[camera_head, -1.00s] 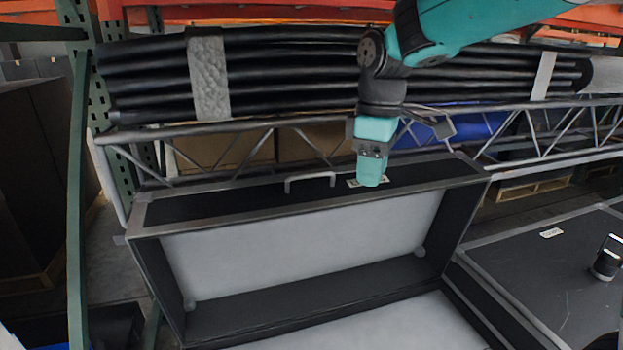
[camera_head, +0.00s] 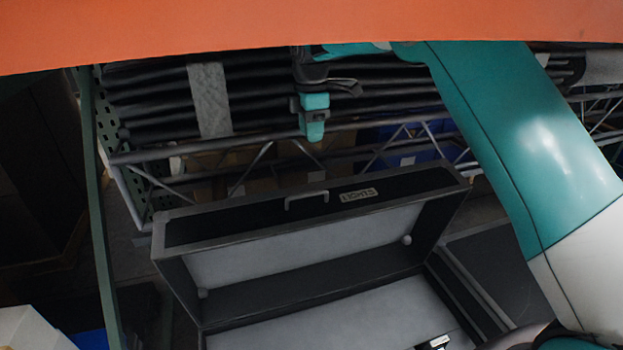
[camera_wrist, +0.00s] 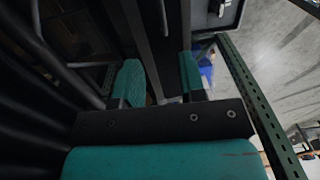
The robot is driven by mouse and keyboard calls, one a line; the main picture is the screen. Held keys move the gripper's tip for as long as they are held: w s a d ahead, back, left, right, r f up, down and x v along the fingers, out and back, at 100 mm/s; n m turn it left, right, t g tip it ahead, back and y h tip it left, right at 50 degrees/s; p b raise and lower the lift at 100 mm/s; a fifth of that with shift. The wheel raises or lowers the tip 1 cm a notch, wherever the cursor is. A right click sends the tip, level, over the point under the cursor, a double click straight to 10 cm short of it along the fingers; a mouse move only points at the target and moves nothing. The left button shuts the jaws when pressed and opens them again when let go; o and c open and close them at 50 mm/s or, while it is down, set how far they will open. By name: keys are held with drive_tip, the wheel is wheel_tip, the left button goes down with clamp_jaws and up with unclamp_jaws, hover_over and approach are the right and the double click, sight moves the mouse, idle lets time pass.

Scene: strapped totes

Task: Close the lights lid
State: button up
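The case lid (camera_head: 235,220) stands open, tilted up at the back of the case (camera_head: 340,325). Its pale lining faces forward. A metal handle (camera_head: 306,196) and a small white label (camera_head: 358,195) sit on its upper dark side; the lettering is hard to read. My gripper (camera_head: 313,128) is above and behind the handle, apart from the lid, in front of the dark bundled tubes. In the wrist view my gripper (camera_wrist: 158,82) shows two teal fingers spread with nothing between them. A dark edged panel lies beyond them; I cannot tell whether it is the lid.
Dark bundled tubes (camera_head: 260,100) with a grey strap (camera_head: 209,100) lie behind the lid on a metal truss (camera_head: 210,145). A green rack post (camera_head: 98,210) stands at left. A large orange band (camera_head: 300,30) crosses the top. Another dark case surface (camera_head: 495,270) is at right.

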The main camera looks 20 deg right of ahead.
sight(312, 193)
drive_tip(key=f+p, duration=0.4)
drive_tip(key=f, duration=1.2)
drive_tip(key=shift+s+f, duration=0.15)
drive_tip(key=shift+s, duration=0.05)
clamp_jaws()
